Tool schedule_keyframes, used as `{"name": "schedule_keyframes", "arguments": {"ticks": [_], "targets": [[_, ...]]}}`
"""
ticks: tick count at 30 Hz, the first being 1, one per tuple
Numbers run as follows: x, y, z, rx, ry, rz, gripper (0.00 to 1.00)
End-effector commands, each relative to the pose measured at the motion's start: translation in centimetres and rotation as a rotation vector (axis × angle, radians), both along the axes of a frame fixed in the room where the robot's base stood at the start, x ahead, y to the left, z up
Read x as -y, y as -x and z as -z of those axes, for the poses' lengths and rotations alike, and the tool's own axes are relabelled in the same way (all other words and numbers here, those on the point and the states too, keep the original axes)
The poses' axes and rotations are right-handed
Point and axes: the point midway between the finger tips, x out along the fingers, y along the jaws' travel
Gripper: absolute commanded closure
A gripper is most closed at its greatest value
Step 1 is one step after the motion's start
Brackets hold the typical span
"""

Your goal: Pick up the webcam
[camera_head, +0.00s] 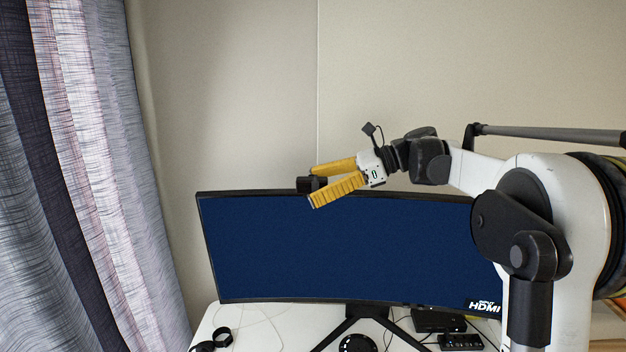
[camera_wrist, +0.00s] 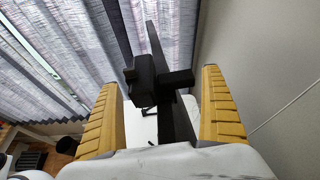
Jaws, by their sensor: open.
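The webcam (camera_head: 304,184) is a small black block on the top edge of the monitor, left of its middle. In the wrist view the webcam (camera_wrist: 139,78) is a dark box with a short arm across the monitor's edge. My gripper (camera_head: 314,187) is open, with ribbed yellow fingers pointing left and slightly down. The webcam shows between the fingertips in both views. In the wrist view gaps remain between it and both fingers of my gripper (camera_wrist: 160,81). The head view's near finger hides part of the monitor's top edge; I cannot tell exactly how deep the webcam sits between the fingers.
The wide curved monitor (camera_head: 340,255) with a blue screen stands on a white desk (camera_head: 255,330). A black wristband-like loop (camera_head: 222,337) and small black devices (camera_head: 438,321) lie on the desk. Curtains (camera_head: 90,180) hang at left; a bare wall is behind.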

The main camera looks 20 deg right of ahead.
Motion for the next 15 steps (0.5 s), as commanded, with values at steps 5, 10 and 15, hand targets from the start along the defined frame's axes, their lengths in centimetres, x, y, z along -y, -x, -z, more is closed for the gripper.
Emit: {"name": "schedule_keyframes", "arguments": {"ticks": [5, 10, 15], "targets": [[-0.54, -0.25, 0.34, 0.000, 0.000, 0.001, 0.06], [-0.50, -0.24, 0.34, 0.000, 0.000, 0.001, 0.21], [-0.50, -0.23, 0.33, 0.000, 0.000, 0.001, 0.67]]}}
